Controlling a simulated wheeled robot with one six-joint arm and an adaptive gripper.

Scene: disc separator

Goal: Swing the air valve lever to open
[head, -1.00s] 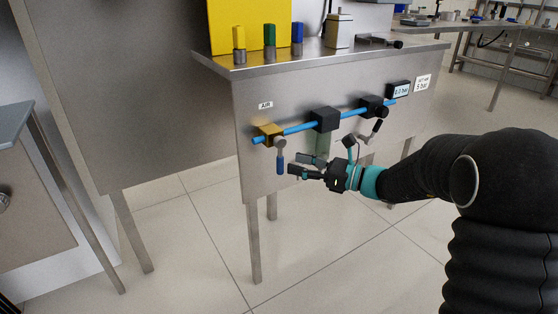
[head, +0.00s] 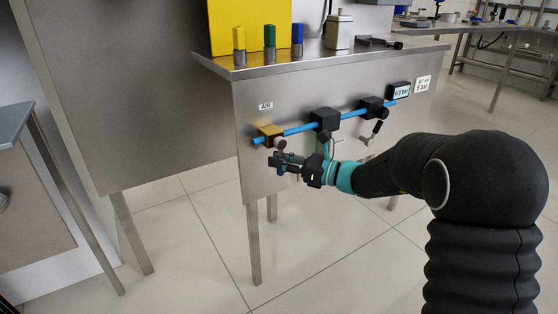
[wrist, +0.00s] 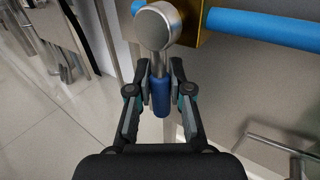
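The air valve is a brass-coloured block (head: 268,131) at the left end of a blue pipe on the steel panel, under an AIR label (head: 265,106). Its lever has a round metal hub (wrist: 158,26) and a blue handle (wrist: 161,97) that hangs straight down, across the pipe's line. My gripper (head: 275,161) is at the lever and hides most of the handle in the head view. In the wrist view my gripper (wrist: 159,70) has one finger on each side of the lever, with narrow gaps that look clear. The fingers look open.
Along the blue pipe (head: 345,114) sit a black block (head: 325,119) and a second black block (head: 371,107) with a black-handled lever (head: 376,129) below it. A small display (head: 400,91) is at the right. The bench top (head: 330,60) overhangs the panel.

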